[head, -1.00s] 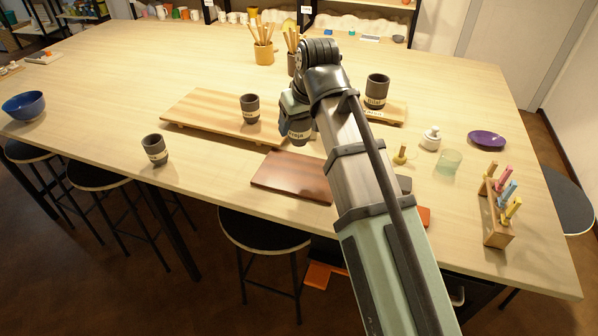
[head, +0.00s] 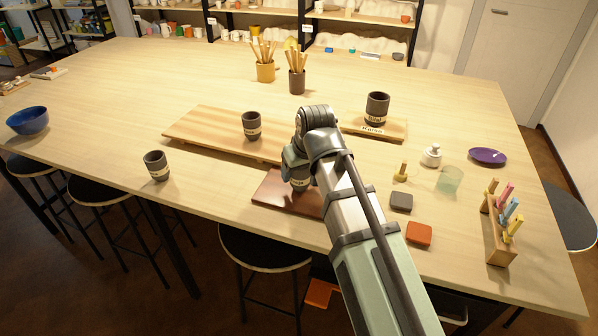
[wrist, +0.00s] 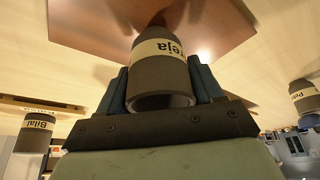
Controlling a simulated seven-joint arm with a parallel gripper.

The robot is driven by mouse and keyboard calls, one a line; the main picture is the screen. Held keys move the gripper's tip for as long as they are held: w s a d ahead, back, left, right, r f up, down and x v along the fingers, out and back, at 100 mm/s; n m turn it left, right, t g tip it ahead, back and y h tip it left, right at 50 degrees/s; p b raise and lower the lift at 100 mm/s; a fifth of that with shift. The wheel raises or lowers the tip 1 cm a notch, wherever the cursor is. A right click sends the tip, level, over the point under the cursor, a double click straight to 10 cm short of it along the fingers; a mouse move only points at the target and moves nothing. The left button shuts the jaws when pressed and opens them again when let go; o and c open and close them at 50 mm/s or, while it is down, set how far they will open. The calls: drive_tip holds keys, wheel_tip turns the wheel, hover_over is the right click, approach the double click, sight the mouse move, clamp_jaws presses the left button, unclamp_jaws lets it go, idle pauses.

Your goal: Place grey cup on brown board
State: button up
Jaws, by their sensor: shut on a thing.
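My gripper (wrist: 162,92) is shut on a grey cup (wrist: 160,85) with a cream name band ending in "eja"; its open rim faces my palm. In the head view the held cup (head: 300,184) is mostly hidden behind my wrist. The brown board (head: 275,190), dark reddish and flat, lies at the table's near edge, with the cup over its right part. The board (wrist: 205,22) also shows beyond the cup in the wrist view. I cannot tell whether the cup's base touches it.
Similar grey cups stand on the long pale board (head: 200,127), on a small labelled board (head: 395,131) and on the bare table (head: 156,166). A grey block (head: 401,202) and an orange block (head: 419,233) lie right of my arm. A tool rack (head: 498,228) stands further right.

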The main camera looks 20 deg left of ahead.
drive_tip(key=shift+f, duration=0.35)
drive_tip(key=o, duration=1.1)
drive_tip(key=shift+f, duration=0.15)
drive_tip(key=shift+o, duration=0.2)
drive_tip(key=shift+r, duration=0.2)
drive_tip(key=v, duration=1.2)
drive_tip(key=shift+w, duration=0.1)
